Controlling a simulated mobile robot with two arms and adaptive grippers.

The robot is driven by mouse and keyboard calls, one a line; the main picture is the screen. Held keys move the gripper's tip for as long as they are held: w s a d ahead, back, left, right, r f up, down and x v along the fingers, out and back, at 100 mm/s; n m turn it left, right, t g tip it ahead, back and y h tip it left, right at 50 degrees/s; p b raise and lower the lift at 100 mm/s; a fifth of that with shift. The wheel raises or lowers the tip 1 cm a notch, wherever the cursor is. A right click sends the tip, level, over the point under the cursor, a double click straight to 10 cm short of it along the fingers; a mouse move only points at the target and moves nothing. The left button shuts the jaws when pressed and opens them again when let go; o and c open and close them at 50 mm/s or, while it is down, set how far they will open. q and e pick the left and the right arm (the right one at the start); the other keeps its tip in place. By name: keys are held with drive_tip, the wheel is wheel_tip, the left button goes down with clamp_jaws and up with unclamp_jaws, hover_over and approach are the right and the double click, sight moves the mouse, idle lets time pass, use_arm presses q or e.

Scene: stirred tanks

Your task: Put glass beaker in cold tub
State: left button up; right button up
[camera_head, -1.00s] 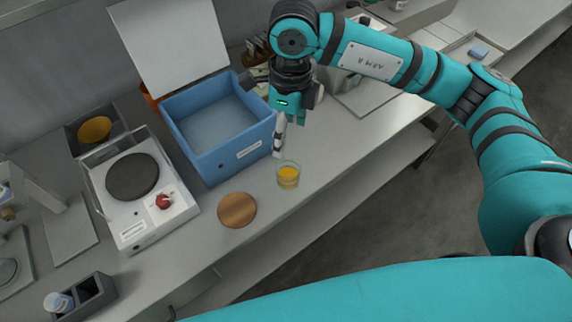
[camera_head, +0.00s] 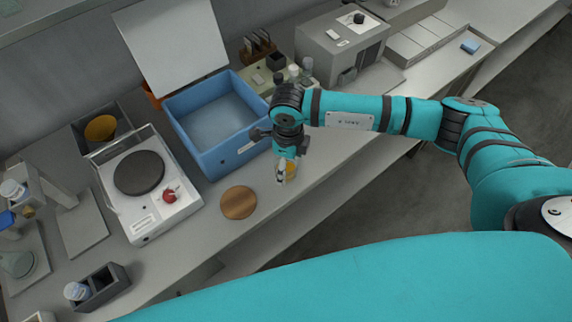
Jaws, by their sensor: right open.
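The glass beaker (camera_head: 291,169) holds an orange liquid and stands on the grey bench, in front of the blue tub's right corner. It is partly hidden behind my right gripper (camera_head: 283,178). My right gripper points down and is open, with its fingers at the beaker; I cannot tell whether they touch it. The blue tub (camera_head: 227,157), the cold tub, stands open behind and left of the beaker, with a pale grey-blue inside and a white label in front. Its white lid is raised at the back. My left gripper is not in view.
A round wooden disc (camera_head: 238,203) lies left of the beaker near the bench edge. A white hotplate (camera_head: 150,222) with a dark round plate and red knob stands left of the tub. A grey box machine (camera_head: 330,60) stands at the back right.

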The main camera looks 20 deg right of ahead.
drive_tip(key=shift+f+p, duration=0.3)
drive_tip(key=shift+f, duration=1.25)
drive_tip(key=shift+c, duration=0.4)
drive_tip(key=shift+s, duration=0.1)
drive_tip(key=c, duration=1.3)
drive_tip(key=shift+c, duration=0.2)
